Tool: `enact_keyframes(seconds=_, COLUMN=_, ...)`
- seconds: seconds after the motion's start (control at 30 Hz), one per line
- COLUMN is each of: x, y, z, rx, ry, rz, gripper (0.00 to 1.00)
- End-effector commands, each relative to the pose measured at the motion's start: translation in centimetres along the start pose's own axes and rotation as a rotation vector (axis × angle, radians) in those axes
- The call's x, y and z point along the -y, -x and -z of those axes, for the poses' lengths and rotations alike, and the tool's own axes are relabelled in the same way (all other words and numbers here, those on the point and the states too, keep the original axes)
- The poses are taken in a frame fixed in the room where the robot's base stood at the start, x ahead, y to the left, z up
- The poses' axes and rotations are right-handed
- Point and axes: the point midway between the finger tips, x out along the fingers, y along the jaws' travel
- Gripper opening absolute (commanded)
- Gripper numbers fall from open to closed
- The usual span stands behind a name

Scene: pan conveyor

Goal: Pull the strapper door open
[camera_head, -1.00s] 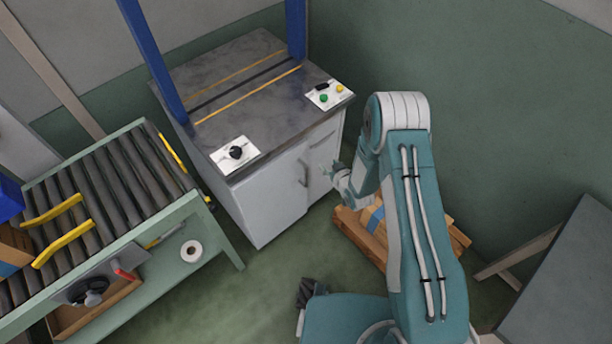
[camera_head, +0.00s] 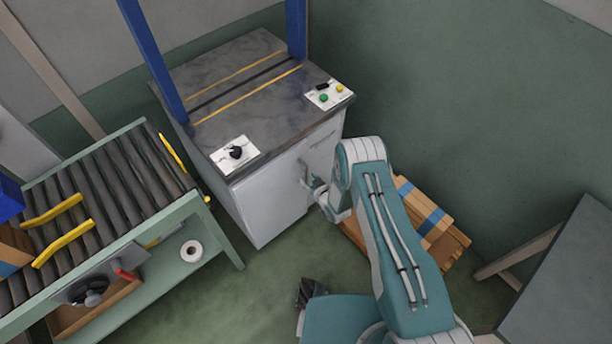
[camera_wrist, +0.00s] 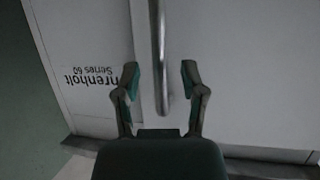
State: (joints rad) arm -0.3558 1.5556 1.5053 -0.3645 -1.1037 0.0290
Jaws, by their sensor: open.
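The strapper (camera_head: 240,88) has a pale front with a door (camera_head: 268,203) that looks closed. My gripper (camera_head: 309,180) is at the door's front, by its handle, which it largely hides in the head view. In the wrist view the door (camera_wrist: 245,70) fills the right side, and the metal bar handle (camera_wrist: 158,35) runs down between the two fingers. My gripper (camera_wrist: 160,76) is open, one finger on each side of the bar, with a gap showing on both sides. The bar's lower end shows between the fingers.
A roller conveyor (camera_head: 100,185) with yellow guides stands to the left. A grey panel (camera_head: 565,285) is at the lower right. Green floor is open in front of the strapper.

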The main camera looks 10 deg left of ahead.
Motion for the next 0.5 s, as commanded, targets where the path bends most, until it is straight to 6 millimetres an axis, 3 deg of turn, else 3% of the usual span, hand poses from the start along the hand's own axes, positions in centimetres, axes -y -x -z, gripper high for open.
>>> enact_keyframes(seconds=0.2, x=0.0, y=-2.2, z=0.0, rx=-0.001, ry=0.000, rz=0.000, gripper=0.54)
enact_keyframes(seconds=0.5, x=0.0, y=-2.6, z=0.0, rx=0.000, ry=-0.001, rz=0.000, gripper=0.54)
